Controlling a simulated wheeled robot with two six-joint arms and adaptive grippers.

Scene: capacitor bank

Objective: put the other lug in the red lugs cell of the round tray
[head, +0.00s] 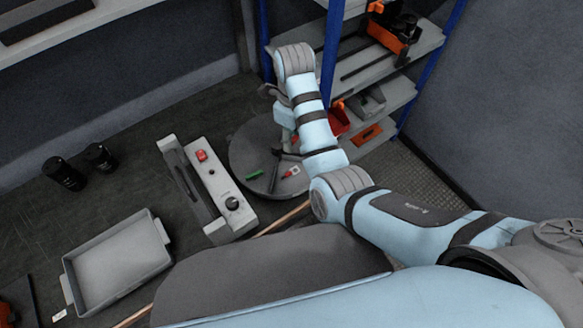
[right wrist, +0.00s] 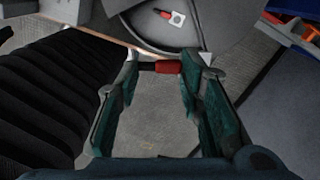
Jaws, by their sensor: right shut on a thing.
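My right gripper (head: 284,120) is over the far part of the round tray (head: 242,158) in the head view. In the right wrist view its fingers (right wrist: 158,70) are shut on a red lug (right wrist: 170,66) with a dark end, lying across between the fingertips. The held lug is hidden in the head view. Another red lug (head: 291,171) lies in the tray beside a white square label; it also shows in the right wrist view (right wrist: 163,13). Whether the held lug touches the tray cannot be told. My left gripper is not in view.
A green piece (head: 254,174) and a dark piece (head: 273,182) lie in the tray. A grey panel with a red button (head: 202,155) stands left of it. A grey bin (head: 115,262) and two black cylinders (head: 65,175) are farther left. Blue-posted shelves (head: 329,65) stand behind the arm.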

